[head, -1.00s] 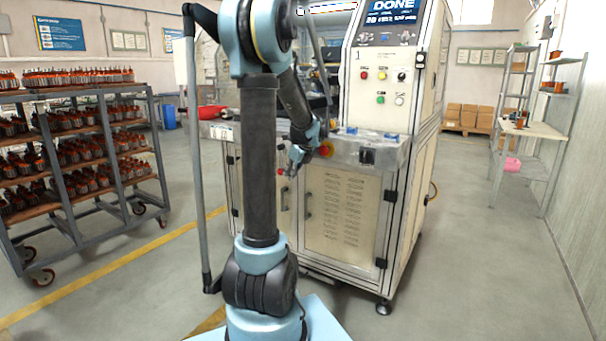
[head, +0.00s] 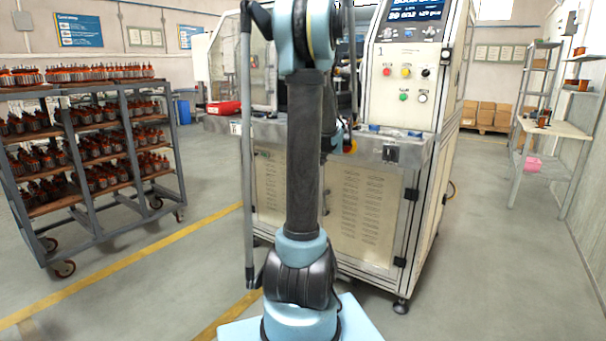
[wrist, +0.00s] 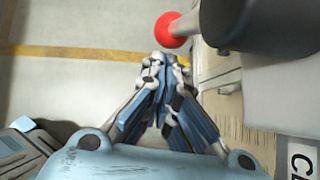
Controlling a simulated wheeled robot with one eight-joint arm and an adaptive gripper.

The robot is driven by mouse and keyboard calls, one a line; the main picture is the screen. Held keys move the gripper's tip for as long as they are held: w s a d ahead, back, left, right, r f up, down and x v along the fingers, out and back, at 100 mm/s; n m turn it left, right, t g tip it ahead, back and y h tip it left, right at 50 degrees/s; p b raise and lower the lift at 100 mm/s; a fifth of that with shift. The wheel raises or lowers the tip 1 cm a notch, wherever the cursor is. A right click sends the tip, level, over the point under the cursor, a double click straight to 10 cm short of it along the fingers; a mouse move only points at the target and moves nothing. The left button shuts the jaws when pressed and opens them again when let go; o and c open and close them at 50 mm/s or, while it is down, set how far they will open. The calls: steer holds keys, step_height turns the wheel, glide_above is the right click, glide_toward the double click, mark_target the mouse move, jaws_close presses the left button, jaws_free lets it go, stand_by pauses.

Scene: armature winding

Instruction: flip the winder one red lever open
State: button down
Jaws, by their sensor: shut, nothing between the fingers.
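In the wrist view my gripper (wrist: 163,62) is shut and empty, its fingertips drawn together. A round red knob (wrist: 171,29), seemingly the end of the red lever, is just past the fingertips at the top middle. A thick dark cylinder (wrist: 265,22) is to its right. Whether the fingers touch the knob I cannot tell. In the head view winder one (head: 412,98), marked 1, stands behind my arm. My upright arm link hides my gripper and the lever there.
A rack of armatures (head: 90,150) stands left, with yellow floor lines (head: 130,265) beside it. A shelf table (head: 555,127) stands right; floor between is clear.

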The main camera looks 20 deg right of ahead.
steer(key=shift+s+r, duration=0.1)
stand_by(0.4)
steer(key=v, duration=1.1)
steer(key=shift+s+r, duration=0.15)
steer(key=shift+r, duration=0.1)
steer(key=s+a+f+n+g+h, duration=0.1)
steer(key=s+a+f+n+g, duration=0.15)
steer(key=s+a+n, duration=0.55)
steer(key=s+a+f+n+g, duration=0.1)
steer(key=s+a+f+n, duration=0.2)
steer(key=s+a+n, duration=0.5)
steer(key=s+a+f+n+g+h, duration=0.1)
steer(key=s+a+f+n, duration=0.2)
steer(key=s+f+n, duration=0.2)
steer(key=s+a+f+n+h, duration=0.2)
steer(key=s+a+f+n, duration=0.2)
steer(key=s+n, duration=0.5)
step_height(320, 180, down, 2)
steer(key=shift+s+a+f+n+g, duration=0.2)
steer(key=shift+s+n+g, duration=0.2)
steer(key=shift+s, duration=0.25)
